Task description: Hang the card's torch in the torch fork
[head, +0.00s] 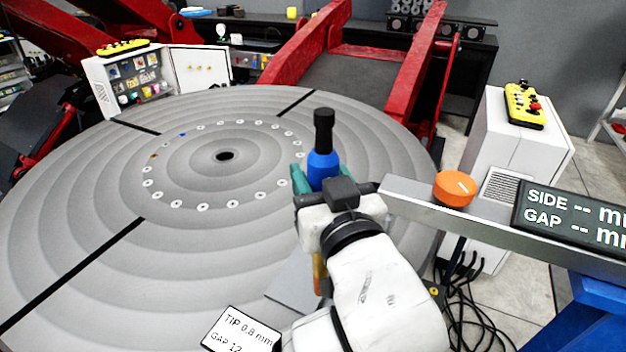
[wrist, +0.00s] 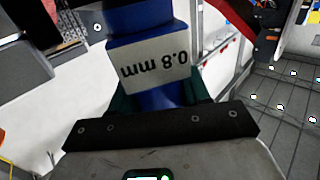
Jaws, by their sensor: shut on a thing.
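My gripper (head: 321,178) has teal fingers and is shut on a blue torch (head: 322,162) with a black upper end. The torch stands about upright in the jaws in the head view, over the right part of the round table. In the wrist view the torch (wrist: 155,62) carries a white label reading "0.8 mm", upside down. The white card (head: 240,331) at the bottom of the head view reads "TIP 0.8 mm" and a GAP line whose end is cut off. I cannot make out the torch fork in either view.
A grey beam (head: 413,200) with an orange knob (head: 454,188) and a display (head: 575,218) reading "SIDE -- GAP --" runs close to my gripper's right. The large round grey table (head: 90,222) is mostly clear. A white cabinet (head: 512,165) stands right; red frames (head: 300,45) rise behind.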

